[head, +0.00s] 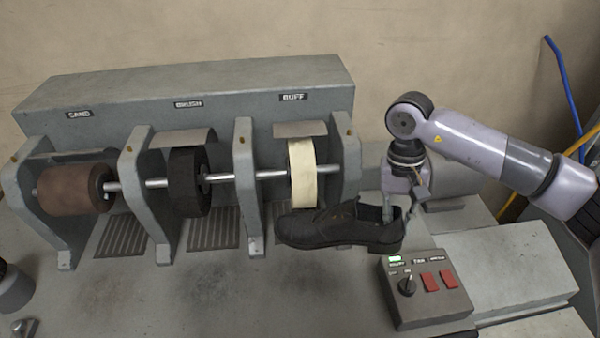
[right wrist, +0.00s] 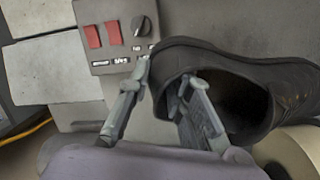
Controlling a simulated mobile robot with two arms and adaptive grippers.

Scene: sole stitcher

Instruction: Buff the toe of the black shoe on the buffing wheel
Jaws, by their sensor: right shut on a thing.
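The black shoe (head: 335,226) is held in front of the machine, its toe pointing left, just below and in front of the cream buffing wheel (head: 302,172) under the BUFF label. I cannot tell whether the toe touches the wheel. My right gripper (head: 400,208) is shut on the heel end of the shoe. In the right wrist view, the gripper (right wrist: 165,82) has one finger outside the shoe (right wrist: 245,65) and one inside its opening, pinching the back wall.
The brown sanding drum (head: 75,188) and black brush wheel (head: 187,180) share the shaft, with grey brackets (head: 245,190) between the stations. A control box (head: 425,290) with a knob, two red switches and a lit green indicator sits in front right. The bench front (head: 200,300) is mostly clear.

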